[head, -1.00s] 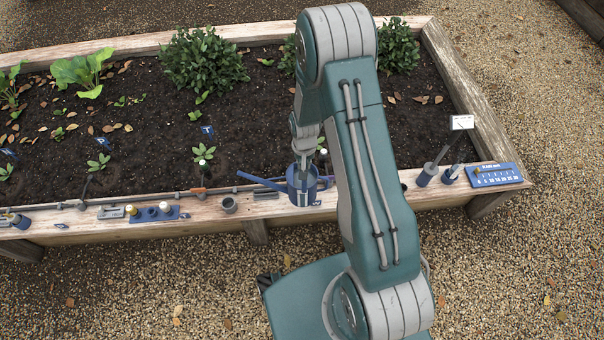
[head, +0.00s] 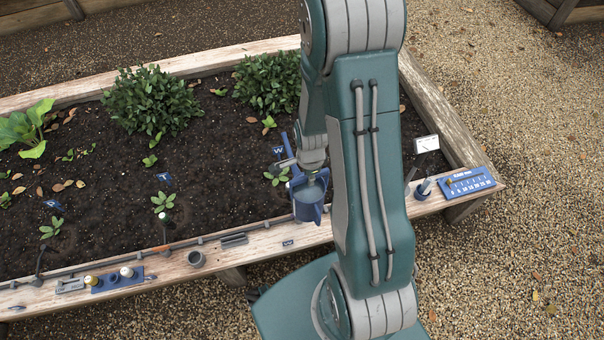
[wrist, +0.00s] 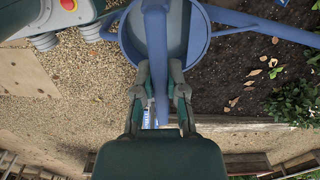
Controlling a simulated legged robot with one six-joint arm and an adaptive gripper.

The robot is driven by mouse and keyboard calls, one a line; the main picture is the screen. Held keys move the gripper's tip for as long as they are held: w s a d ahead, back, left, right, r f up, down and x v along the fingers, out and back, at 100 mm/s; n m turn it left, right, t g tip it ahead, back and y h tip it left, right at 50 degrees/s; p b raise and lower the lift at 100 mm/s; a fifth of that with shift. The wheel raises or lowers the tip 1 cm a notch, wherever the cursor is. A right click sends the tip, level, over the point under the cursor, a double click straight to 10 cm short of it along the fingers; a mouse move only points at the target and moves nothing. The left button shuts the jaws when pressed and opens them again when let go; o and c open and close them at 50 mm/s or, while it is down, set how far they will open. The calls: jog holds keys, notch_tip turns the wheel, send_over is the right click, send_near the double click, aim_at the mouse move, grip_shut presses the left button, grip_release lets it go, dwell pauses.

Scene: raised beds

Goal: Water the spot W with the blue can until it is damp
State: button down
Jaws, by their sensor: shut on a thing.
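The blue can (head: 310,203) hangs from my gripper (head: 313,172) over the inner edge of the near rim. In the wrist view my gripper (wrist: 160,92) is shut on the can's upright blue handle bar; the can (wrist: 128,36) shows its open round top beyond the fingers. Its spout (head: 286,145) points away over the soil, beside the blue W tag (head: 282,151). A small green seedling (head: 276,176) grows just in front of that tag, left of the can. I see no clearly darker wet patch there, and no water stream.
Bushes (head: 152,100) stand farther back.

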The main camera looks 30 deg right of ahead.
aim_at(302, 174)
jog(key=shift+a+f, duration=0.25)
jog(key=shift+f, duration=0.2)
jog(key=shift+a+f, duration=0.15)
jog(key=shift+f, duration=0.55)
jog(key=shift+d+f, duration=0.15)
jog(key=shift+f, duration=0.4)
jog(key=shift+d+f, duration=0.15)
jog(key=shift+f, duration=0.4)
jog(key=shift+w+f, duration=0.1)
jog(key=shift+f, duration=0.1)
jog(key=shift+w+a+r+g, duration=0.1)
jog(key=shift+w+r+g, duration=0.15)
jog(key=shift+g, duration=0.3)
jog(key=shift+w+r+g, duration=0.1)
jog(key=shift+w+g, duration=0.2)
jog(key=shift+g, duration=0.25)
jog(key=shift+w+g, duration=0.7)
jog(key=shift+g, duration=0.2)
jog(key=shift+w, duration=0.1)
jog(key=shift+w+d+f+g+y, duration=0.1)
jog(key=shift+w+d+g+y, duration=0.15)
jog(key=shift+w+g, duration=0.55)
jog(key=shift+s, duration=0.15)
